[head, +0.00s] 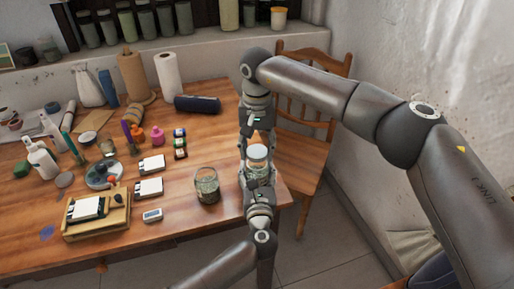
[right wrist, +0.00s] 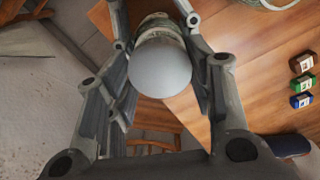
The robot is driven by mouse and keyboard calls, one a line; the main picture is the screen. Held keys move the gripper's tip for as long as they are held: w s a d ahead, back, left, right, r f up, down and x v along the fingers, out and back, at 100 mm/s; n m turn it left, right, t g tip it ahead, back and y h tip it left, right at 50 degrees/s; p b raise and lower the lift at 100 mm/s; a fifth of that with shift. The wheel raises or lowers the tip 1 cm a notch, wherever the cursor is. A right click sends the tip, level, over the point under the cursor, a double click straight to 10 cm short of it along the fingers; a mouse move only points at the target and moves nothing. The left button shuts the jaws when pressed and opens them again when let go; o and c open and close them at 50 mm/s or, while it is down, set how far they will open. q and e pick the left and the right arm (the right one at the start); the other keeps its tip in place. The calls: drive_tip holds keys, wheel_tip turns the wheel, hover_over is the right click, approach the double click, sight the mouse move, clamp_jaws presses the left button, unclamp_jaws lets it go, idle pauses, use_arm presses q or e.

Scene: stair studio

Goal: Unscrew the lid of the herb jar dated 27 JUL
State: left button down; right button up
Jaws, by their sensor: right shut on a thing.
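A glass herb jar (head: 258,158) with a pale lid is held upright between my two grippers, near the table's right edge. In the right wrist view its round pale lid (right wrist: 160,68) faces the camera between my fingers. My right gripper (head: 257,138) comes from above and is shut on the jar at its lid end. My left gripper (head: 259,178) comes from below and is shut on the lower part of the jar. A second glass jar (head: 207,186) with green contents stands on the table to the left. No date is readable on either jar.
A wooden chair (head: 310,150) stands right of the table, close behind my arms. The table's front strip is mostly clear.

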sight(257, 151)
drive_tip(key=shift+r, duration=0.1)
drive_tip(key=shift+r, duration=1.9)
use_arm(q)
drive_tip(key=shift+c, duration=2)
unclamp_jaws()
